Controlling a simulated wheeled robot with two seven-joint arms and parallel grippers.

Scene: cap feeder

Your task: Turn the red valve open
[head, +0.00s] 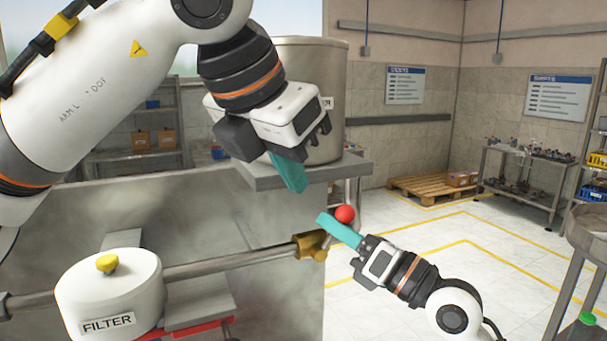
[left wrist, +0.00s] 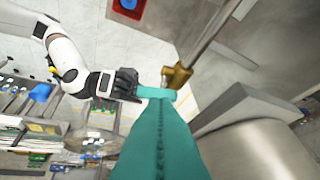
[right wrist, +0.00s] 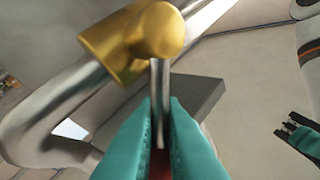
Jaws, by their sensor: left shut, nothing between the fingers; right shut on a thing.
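The valve has a brass body (head: 311,246) on a horizontal steel pipe, and a lever with a red ball knob (head: 345,214). The brass body also shows in the left wrist view (left wrist: 177,76) and the right wrist view (right wrist: 145,38). My right gripper (head: 328,222) is shut on the thin metal lever (right wrist: 160,100); a bit of red shows low between its teal fingers. My left gripper (head: 292,182) is shut and empty, above and left of the red knob, apart from the valve. Its closed teal fingers fill the lower middle of the left wrist view (left wrist: 158,145).
A white filter housing (head: 110,295) with a yellow knob (head: 107,263) sits on the pipe at the left. A steel tank (head: 325,90) stands on a grey ledge (head: 300,178) behind my left gripper.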

